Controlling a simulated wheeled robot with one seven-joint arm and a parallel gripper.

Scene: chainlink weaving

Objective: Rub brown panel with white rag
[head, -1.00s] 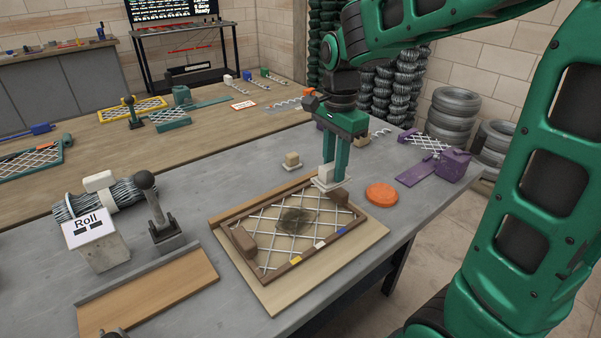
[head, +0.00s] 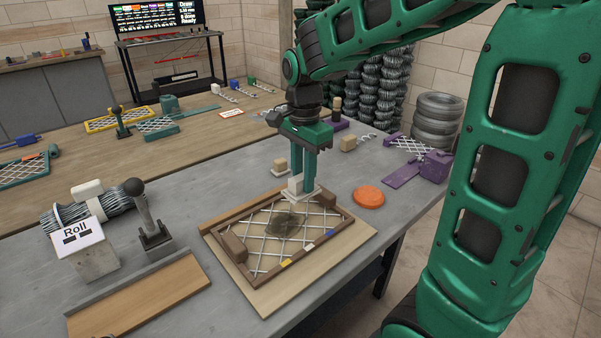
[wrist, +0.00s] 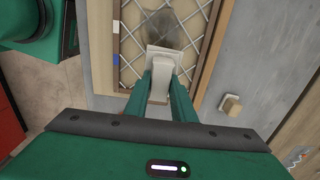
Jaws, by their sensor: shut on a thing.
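The brown panel (head: 254,278) is a brown-framed wire mesh on a pale board, with a dark smudge (head: 284,225) near its middle. My gripper (head: 303,187) is over the panel's far edge, pointing down. It is shut on the white rag (head: 294,185), which looks like a pale block handle on a flat white pad. The pad is at or just above the mesh, behind and right of the smudge; contact cannot be told. In the wrist view the rag (wrist: 162,58) sits between the fingers, with the smudge (wrist: 165,25) just beyond it.
An orange disc (head: 369,197) lies right of the panel. A small tan block (head: 281,167) stands behind it. A wooden tray (head: 140,298), a lever (head: 150,225) and a block marked Roll (head: 85,250) are at left. A purple fixture (head: 432,165) is at far right.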

